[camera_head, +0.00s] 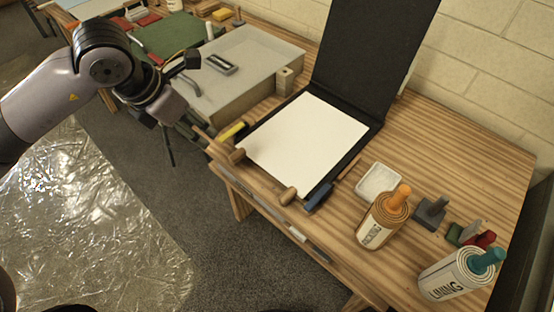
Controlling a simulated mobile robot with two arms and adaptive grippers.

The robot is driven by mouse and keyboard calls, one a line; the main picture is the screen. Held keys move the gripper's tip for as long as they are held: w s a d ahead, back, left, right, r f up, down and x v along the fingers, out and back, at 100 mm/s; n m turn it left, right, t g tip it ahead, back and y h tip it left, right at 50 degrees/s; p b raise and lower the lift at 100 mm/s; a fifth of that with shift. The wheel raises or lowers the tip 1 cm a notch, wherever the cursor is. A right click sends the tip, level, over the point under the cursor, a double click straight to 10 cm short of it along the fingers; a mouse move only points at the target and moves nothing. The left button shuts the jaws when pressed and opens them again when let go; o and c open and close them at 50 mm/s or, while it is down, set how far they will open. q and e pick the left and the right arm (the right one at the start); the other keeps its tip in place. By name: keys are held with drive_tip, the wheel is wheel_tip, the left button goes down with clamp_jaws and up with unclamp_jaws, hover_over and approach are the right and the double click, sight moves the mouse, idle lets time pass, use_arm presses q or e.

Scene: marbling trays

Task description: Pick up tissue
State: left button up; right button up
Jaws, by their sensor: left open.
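No thing here is plainly marked as tissue. A white sheet (305,145) lies flat in an open black folder on the wooden table. One roll (378,232) has an orange top and a label that seems to read "FACING". The other roll (452,280) has a teal top and is labelled "LINING". My left gripper (182,88) is open and empty at the upper left, in front of the grey tray and well left of the sheet and rolls. My right gripper is not in view.
The black folder's lid (372,50) stands raised behind the sheet. Small wooden weights and a blue-handled brush (320,195) lie at the folder's front edge. A white dish (378,180) and a dark block (430,213) stand near the rolls.

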use_arm(q)
drive_tip(key=p, duration=0.3)
hover_over(234, 155)
drive_tip(key=s+a, duration=0.2)
wheel_tip(234, 155, down, 11)
drive_tip(key=shift+w+d+f+p, duration=0.1)
drive_tip(key=shift+d+f+p, duration=0.2)
drive_tip(key=p+x, duration=0.1)
drive_tip(key=x, duration=0.2)
drive_tip(key=shift+w+d+f, duration=0.15)
drive_tip(key=shift+w+d, duration=0.1)
drive_tip(key=shift+w+f, duration=0.1)
drive_tip(key=shift+f, duration=0.25)
drive_tip(key=shift+c, duration=0.2)
drive_tip(key=shift+c, duration=0.7)
drive_tip(key=c, duration=0.8)
drive_tip(key=shift+r, duration=0.1)
